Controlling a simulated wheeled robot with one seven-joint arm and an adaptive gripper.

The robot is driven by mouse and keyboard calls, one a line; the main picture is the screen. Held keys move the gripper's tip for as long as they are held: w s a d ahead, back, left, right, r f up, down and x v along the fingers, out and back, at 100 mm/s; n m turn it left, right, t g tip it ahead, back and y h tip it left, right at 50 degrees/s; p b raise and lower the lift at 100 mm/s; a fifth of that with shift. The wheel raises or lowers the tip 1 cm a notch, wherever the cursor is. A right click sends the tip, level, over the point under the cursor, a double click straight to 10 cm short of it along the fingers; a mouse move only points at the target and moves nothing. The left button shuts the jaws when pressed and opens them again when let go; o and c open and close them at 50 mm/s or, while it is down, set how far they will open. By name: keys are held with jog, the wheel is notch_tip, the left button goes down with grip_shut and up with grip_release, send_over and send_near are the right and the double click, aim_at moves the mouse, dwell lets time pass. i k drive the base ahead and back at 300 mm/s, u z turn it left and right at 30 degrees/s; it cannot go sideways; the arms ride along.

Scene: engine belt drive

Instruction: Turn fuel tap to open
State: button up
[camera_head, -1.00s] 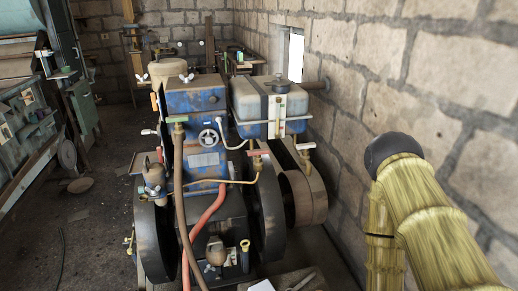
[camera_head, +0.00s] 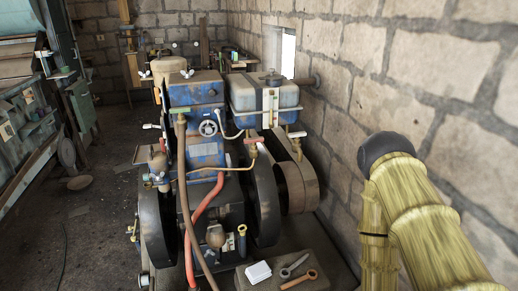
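A blue engine (camera_head: 205,148) stands in the middle, with a blue and white tank (camera_head: 263,104) at its right. Several small taps show on the pipework. A red-handled tap (camera_head: 253,141) sits below the tank, on a thin yellow pipe. A tap with a pale handle (camera_head: 297,135) is to its right, by the belt wheel. A green-handled tap (camera_head: 180,121) tops the brown hose at the left. I cannot tell for sure which is the fuel tap, or whether any is open. My yellow arm is at the right; its gripper is out of view.
A stone wall (camera_head: 345,80) runs along the right. A white box (camera_head: 258,272) and a wooden-handled tool (camera_head: 299,281) lie on the base in front of the engine. A cluttered bench (camera_head: 30,120) stands at the left, with open floor (camera_head: 100,220) between.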

aim_at(254, 140)
jog(key=k, duration=0.15)
jog(key=u, duration=1.9)
jog(key=i, duration=1.15)
jog(key=z, duration=1.9)
